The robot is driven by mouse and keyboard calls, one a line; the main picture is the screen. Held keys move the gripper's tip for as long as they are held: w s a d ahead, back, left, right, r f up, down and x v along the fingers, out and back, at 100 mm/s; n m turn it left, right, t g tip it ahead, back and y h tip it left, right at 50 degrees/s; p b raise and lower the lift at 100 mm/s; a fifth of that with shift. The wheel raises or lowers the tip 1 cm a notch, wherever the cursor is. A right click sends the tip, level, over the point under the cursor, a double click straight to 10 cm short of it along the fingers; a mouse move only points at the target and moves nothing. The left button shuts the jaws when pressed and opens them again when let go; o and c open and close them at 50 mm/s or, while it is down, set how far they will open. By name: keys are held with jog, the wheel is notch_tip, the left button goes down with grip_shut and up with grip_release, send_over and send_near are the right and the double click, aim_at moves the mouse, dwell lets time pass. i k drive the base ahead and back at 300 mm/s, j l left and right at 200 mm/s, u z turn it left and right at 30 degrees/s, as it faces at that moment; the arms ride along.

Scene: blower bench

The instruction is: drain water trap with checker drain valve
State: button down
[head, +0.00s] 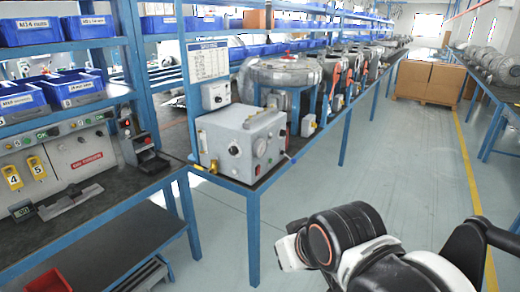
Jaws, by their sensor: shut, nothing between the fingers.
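The checker, a light grey box (241,140), stands on the front corner of the blue-framed bench. Its front has a round dial (259,148), a small sight glass or bowl (234,150) and red buttons too small to read. I cannot tell which one is the drain valve. My arm's links are at the lower right, well apart from the checker. My gripper's fingers are not in view.
A large round blower (285,75) stands behind the checker, with more units along the bench. The left bench (110,205) holds a caliper-like gauge (60,200) and a black stand (140,150). Cardboard boxes (428,82) stand farther back. The grey floor (380,170) between is clear.

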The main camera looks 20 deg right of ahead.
aim_at(196, 167)
jog(key=i+l+u, duration=0.2)
jog(key=i, duration=1.45)
jog(key=j+z, duration=0.2)
jog(key=j, duration=0.2)
jog(key=i+j+u, duration=0.1)
jog(key=l+z, duration=0.1)
